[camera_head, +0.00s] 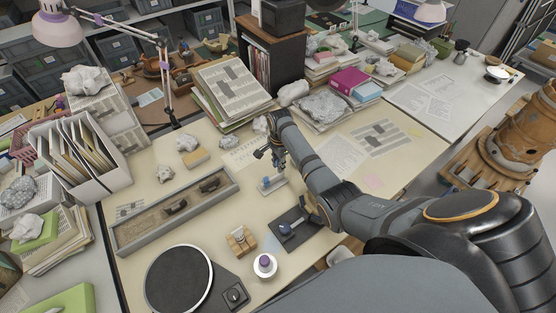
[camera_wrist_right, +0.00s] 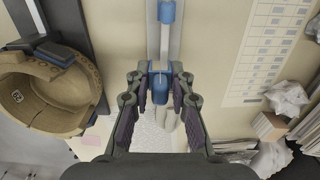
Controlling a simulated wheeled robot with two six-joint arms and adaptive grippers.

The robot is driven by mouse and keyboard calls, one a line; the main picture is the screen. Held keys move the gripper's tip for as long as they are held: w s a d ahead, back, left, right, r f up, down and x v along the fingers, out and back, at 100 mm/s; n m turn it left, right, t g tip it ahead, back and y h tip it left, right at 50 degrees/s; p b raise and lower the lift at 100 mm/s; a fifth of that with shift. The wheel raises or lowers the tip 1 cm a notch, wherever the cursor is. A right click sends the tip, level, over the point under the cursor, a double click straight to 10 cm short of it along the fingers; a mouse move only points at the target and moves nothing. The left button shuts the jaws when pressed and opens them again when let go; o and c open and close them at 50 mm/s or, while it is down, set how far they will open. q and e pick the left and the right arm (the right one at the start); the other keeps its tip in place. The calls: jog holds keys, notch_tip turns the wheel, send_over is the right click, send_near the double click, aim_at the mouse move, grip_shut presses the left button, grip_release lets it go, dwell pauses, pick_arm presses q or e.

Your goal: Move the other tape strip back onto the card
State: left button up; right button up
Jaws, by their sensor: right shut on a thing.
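My right gripper (camera_wrist_right: 160,88) is shut on a small blue piece, which looks like a tape strip (camera_wrist_right: 158,76). A narrow pale grey card (camera_wrist_right: 165,42) runs away from the jaws in the wrist view, with another blue strip (camera_wrist_right: 166,12) at its far end. I cannot tell whether the held strip touches the card. In the head view my right gripper (camera_head: 268,154) is over the table, just above the pale card (camera_head: 272,184). A brown pot (camera_wrist_right: 42,98) with a dark blue piece on its rim shows in the wrist view. My left gripper is not in view.
Crumpled papers (camera_head: 187,143) lie behind.

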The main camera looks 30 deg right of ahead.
aim_at(278, 174)
jog(key=shift+w+d+f+b, duration=0.2)
jog(key=shift+f+b, duration=0.15)
jog(key=shift+f, duration=0.25)
jog(key=shift+w+d+f+b, duration=0.1)
jog(key=shift+w+f+b, duration=0.15)
jog(key=shift+f, duration=0.3)
jog(key=shift+w+f+b, duration=0.15)
jog(key=shift+f+b, duration=0.6)
jog(key=shift+b, duration=0.15)
jog(key=shift+f+b, duration=0.15)
jog(key=shift+b, duration=0.2)
jog(key=shift+s+a+f+b, duration=0.1)
jog(key=shift+s+f+b, duration=0.2)
jog(key=shift+b, duration=0.2)
jog(key=shift+w+p, duration=0.1)
jog(key=shift+p, duration=0.35)
jog(key=shift+w+f, duration=0.1)
jog(key=shift+f, duration=0.05)
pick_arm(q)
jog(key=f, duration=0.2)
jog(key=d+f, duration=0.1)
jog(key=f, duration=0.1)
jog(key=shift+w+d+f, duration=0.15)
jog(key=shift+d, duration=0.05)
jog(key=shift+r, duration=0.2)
